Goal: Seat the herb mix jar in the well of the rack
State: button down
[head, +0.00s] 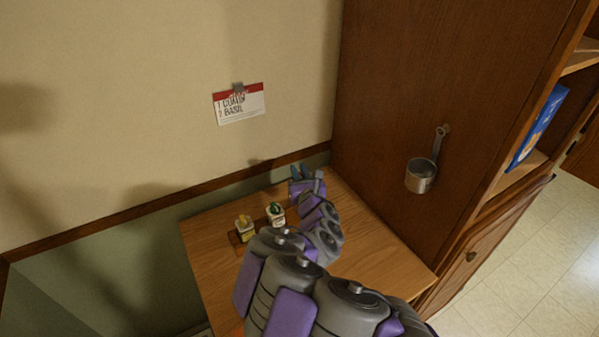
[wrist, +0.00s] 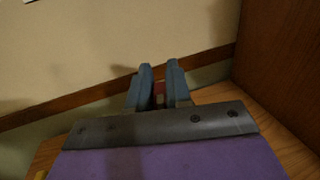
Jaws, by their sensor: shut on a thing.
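My gripper (head: 308,180) is over the far right part of the wooden counter, by the wall. In the wrist view its two blue-grey fingers (wrist: 159,70) are shut on a small red thing, probably the herb mix jar (wrist: 159,92). Most of it is hidden by the fingers, and no label can be read. The dark brown rack (head: 234,238) lies on the counter left of my gripper. It holds a yellow-topped jar (head: 244,229) and a green-topped jar (head: 276,214). My arm hides the rack's near right part, and I cannot make out an empty well.
A card (head: 239,104) reading "1 cumin, 2 basil" is on the wall. The counter (head: 375,250) is bare right of my arm.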

jog(key=d+f+b, duration=0.2)
jog(key=shift+d+f+b, duration=0.15)
jog(key=shift+f+b, duration=0.05)
jog(key=shift+b, duration=0.2)
jog(key=shift+a+f+b, duration=0.25)
jog(key=shift+f+b, duration=0.1)
jog(key=shift+b, duration=0.05)
jog(key=shift+a+f, duration=0.2)
jog(key=shift+a, duration=0.4)
jog(key=shift+d+r, duration=0.1)
jog(key=shift+d, duration=0.55)
jog(key=shift+a+b, duration=0.55)
jog(key=shift+a, duration=0.1)
jog(key=shift+d+b, duration=0.25)
jog(key=shift+b, duration=0.15)
jog(key=shift+a, duration=0.25)
jog(key=shift+d+b, duration=0.5)
jog(key=shift+b, duration=0.2)
